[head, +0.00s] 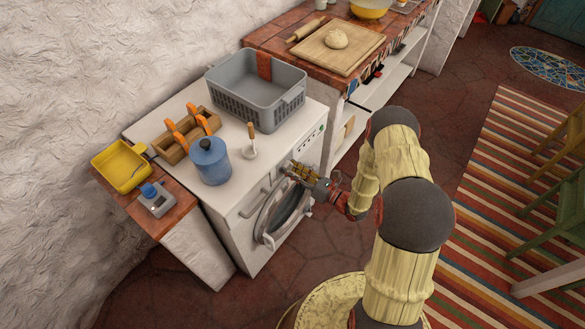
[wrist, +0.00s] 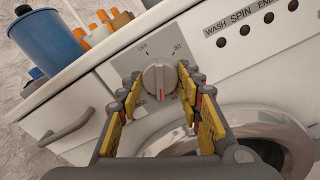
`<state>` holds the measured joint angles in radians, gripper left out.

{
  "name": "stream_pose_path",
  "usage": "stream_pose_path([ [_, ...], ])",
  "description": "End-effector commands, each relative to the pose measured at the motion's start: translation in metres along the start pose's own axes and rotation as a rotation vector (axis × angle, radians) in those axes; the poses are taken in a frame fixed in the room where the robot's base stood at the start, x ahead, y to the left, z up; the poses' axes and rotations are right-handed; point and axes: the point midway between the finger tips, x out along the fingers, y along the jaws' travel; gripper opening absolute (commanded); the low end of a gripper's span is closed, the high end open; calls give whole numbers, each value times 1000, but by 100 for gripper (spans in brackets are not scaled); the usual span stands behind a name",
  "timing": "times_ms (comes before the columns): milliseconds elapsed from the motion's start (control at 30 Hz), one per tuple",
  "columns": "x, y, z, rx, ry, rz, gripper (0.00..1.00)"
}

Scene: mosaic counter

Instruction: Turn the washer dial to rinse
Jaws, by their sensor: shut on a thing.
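The washer (head: 250,215) is white, with a round door on its front. In the wrist view its grey dial (wrist: 158,78) sits on a panel marked OFF at upper left and 30 at upper right. A red line on the dial points down; the lower labels are mostly hidden by my fingers. My gripper (wrist: 160,84) has its yellow-padded fingers on either side of the dial, shut on it. In the head view my gripper (head: 289,169) is at the washer's front, covering the dial.
On the washer top stand a grey basket (head: 255,97), a blue canister (head: 209,162), a wooden caddy (head: 188,138) and an upright brush (head: 251,141). The round door (head: 277,215) lies just below my gripper. Floor in front is open.

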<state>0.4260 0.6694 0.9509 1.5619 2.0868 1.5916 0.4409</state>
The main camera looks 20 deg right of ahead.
Motion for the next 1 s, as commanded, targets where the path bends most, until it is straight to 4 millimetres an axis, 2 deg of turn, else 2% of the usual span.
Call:
stream_pose_path([
  [500,-1,0,-1,430,2,-5,10],
  [1000,-1,-1,-2,586,2,-5,10],
])
